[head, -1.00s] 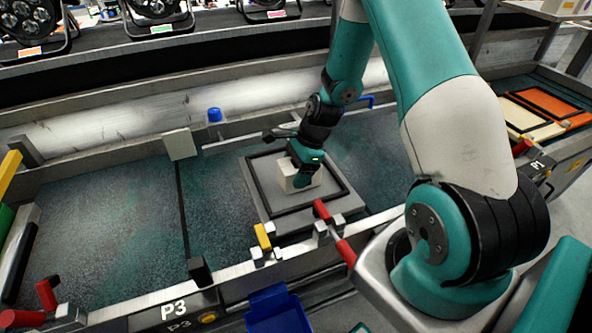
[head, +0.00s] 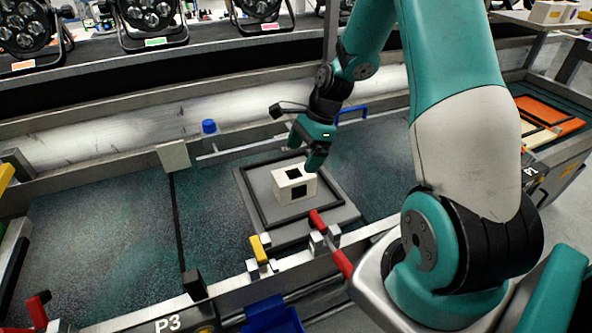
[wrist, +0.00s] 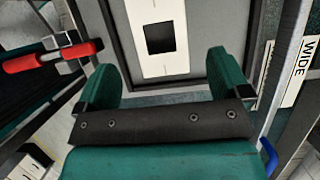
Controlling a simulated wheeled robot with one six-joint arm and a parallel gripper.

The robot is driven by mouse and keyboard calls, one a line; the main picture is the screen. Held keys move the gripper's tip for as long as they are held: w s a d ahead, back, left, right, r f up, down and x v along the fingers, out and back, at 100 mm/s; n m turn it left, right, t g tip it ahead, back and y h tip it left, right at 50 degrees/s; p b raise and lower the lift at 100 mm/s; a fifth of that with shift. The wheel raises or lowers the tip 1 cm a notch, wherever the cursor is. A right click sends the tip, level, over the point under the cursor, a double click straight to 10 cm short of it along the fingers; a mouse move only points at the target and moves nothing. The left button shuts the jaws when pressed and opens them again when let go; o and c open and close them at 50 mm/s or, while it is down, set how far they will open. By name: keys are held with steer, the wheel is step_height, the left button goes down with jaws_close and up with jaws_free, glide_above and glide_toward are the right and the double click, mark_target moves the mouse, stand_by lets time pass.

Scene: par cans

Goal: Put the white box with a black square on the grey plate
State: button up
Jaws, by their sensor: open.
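The white box with black squares (head: 283,189) stands on the grey plate (head: 322,212), inside the plate's dark square outline. One black square shows on its top and one on its front side. My gripper (head: 309,158) is above and just behind the box, apart from it, with nothing held. In the wrist view, the box (wrist: 179,63) lies ahead of my gripper (wrist: 165,75), whose two teal fingers are spread apart. The grey plate (wrist: 215,60) shows around the box there.
A red-handled clamp (head: 330,243) and a yellow clamp (head: 259,248) sit on the front rail near the plate. A blue knob (head: 208,127) and a blue handle (head: 352,113) are behind. The belt surface (head: 110,240) left of the plate is clear.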

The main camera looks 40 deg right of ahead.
steer(key=shift+v, duration=1.2)
steer(key=s+a+r+n, duration=0.3)
steer(key=a+r+n, duration=0.3)
steer(key=a+n, duration=0.25)
steer(key=s+a+r+n, duration=0.4)
steer(key=a+r+n, duration=0.25)
steer(key=a, duration=0.25)
steer(key=s+a+r+n, duration=0.1)
steer(key=s+a+n, duration=0.3)
steer(key=s+n, duration=0.2)
steer(key=s+a+r+n+g, duration=0.1)
steer(key=s+a+r+n, duration=0.1)
steer(key=s+n, duration=0.5)
steer(key=shift+a+r, duration=0.3)
steer(key=shift+a, duration=0.6)
steer(key=shift+r+p, duration=0.5)
